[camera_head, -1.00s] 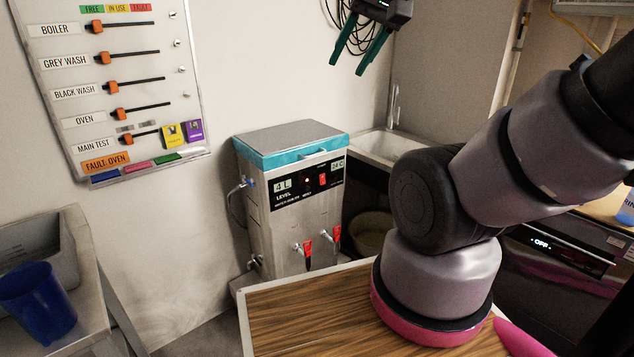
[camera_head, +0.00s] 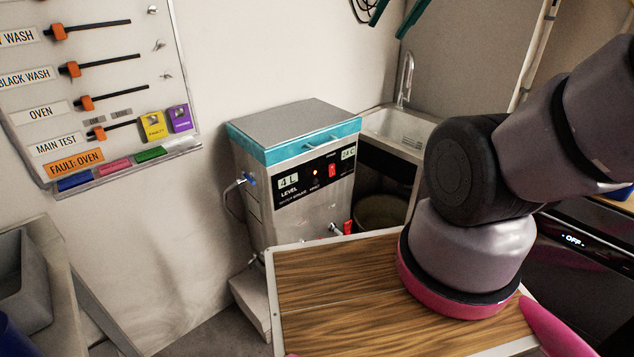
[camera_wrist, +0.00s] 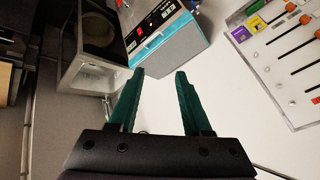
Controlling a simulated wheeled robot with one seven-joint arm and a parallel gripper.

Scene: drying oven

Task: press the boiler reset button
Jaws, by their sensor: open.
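The boiler (camera_head: 290,185) is a steel box with a teal-edged lid against the wall, left of the sink. Its black front panel (camera_head: 312,178) shows a "4 L" level display, a second display at upper right, a small lit orange light and a red switch (camera_head: 332,170). The small print near the light is hard to read. The boiler also shows in the wrist view (camera_wrist: 172,45), tilted, beyond my fingers. My gripper (camera_wrist: 158,78) is open and empty, with green fingers apart. In the head view only its fingertips (camera_head: 395,12) show at the top edge, above and right of the boiler, not touching it.
A status board (camera_head: 95,85) with sliders hangs on the left wall. A sink (camera_head: 400,128) with a tap stands right of the boiler. A wood-topped surface (camera_head: 345,290) is in front. A grey bin (camera_head: 22,285) is at left; a dark oven front (camera_head: 575,265) is at right.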

